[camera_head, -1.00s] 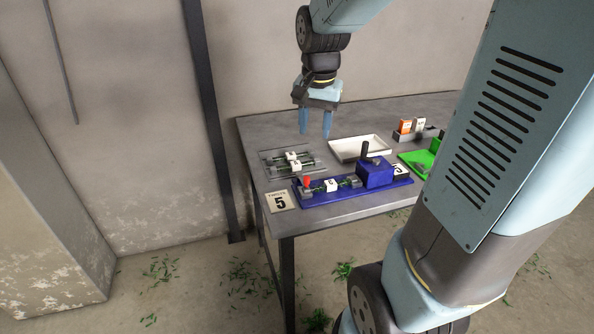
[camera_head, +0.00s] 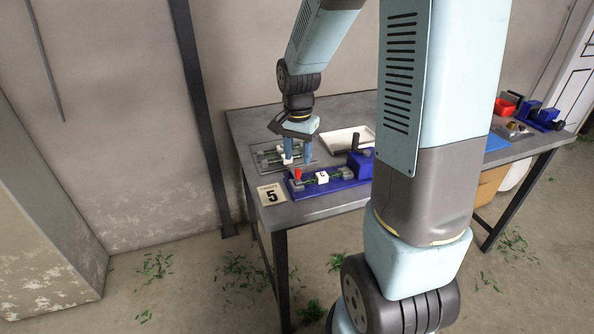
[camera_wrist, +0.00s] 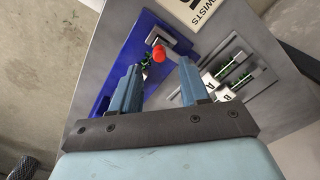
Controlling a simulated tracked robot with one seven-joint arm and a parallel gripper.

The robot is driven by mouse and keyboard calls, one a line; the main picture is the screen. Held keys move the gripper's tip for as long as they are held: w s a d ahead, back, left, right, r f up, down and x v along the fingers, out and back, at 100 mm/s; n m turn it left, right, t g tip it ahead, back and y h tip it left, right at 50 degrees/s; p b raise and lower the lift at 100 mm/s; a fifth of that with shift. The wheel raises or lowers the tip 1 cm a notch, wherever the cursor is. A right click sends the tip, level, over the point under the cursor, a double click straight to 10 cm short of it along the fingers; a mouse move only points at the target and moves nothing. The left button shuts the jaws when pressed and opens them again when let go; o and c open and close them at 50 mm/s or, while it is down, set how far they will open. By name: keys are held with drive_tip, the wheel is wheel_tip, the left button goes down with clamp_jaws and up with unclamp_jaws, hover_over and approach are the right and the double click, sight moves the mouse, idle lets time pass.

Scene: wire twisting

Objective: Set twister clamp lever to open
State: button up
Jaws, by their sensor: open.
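The blue twister (camera_head: 334,187) lies along the front of the grey table. Its red-topped clamp lever (camera_head: 298,173) stands at its left end, seemingly upright. A white block marked C (camera_head: 322,177) sits on the green wire beside it. My gripper (camera_head: 298,162) points down with its fingers parted, close above the red lever. In the wrist view, the red knob (camera_wrist: 158,54) shows between and just beyond the two open fingertips (camera_wrist: 160,65). Whether a finger touches it cannot be told. My arm hides the twister's right end.
A wire holder with white blocks marked A and B (camera_wrist: 217,88) lies close by, behind the twister. A "5 twists" card (camera_head: 271,194) lies at the front left corner. A white tray (camera_head: 345,139) sits behind.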

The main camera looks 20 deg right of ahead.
sight(298, 169)
drive_tip(key=shift+f, duration=3)
clamp_jaws()
